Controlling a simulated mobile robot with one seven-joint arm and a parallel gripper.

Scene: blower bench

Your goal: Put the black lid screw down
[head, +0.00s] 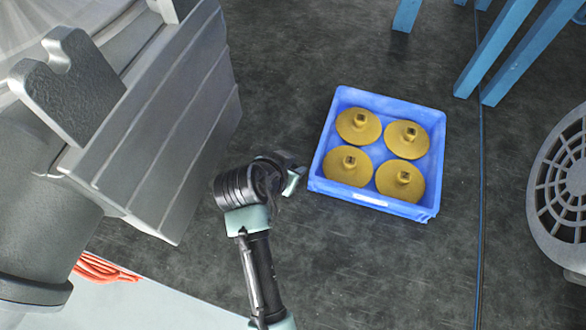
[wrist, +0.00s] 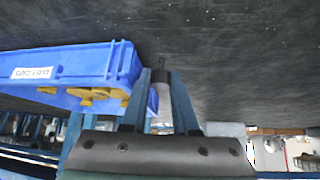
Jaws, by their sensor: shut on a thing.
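My gripper (wrist: 161,84) is shut on the black lid screw (wrist: 161,76), a small dark piece with a greyer shank between the fingertips in the wrist view. In the head view my gripper (head: 294,181) is just left of the blue crate (head: 322,150), and the screw cannot be made out there. Dark floor (wrist: 215,40) shows beyond the fingertips. The distance from the screw to the floor is hard to tell.
The blue crate holds several yellow-brown caps (head: 358,126) and also shows at left in the wrist view (wrist: 75,62). A large grey housing (head: 165,130) stands left of my arm. Blue legs (head: 495,50) and a grey grille (head: 562,190) are at right. Floor below the crate is clear.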

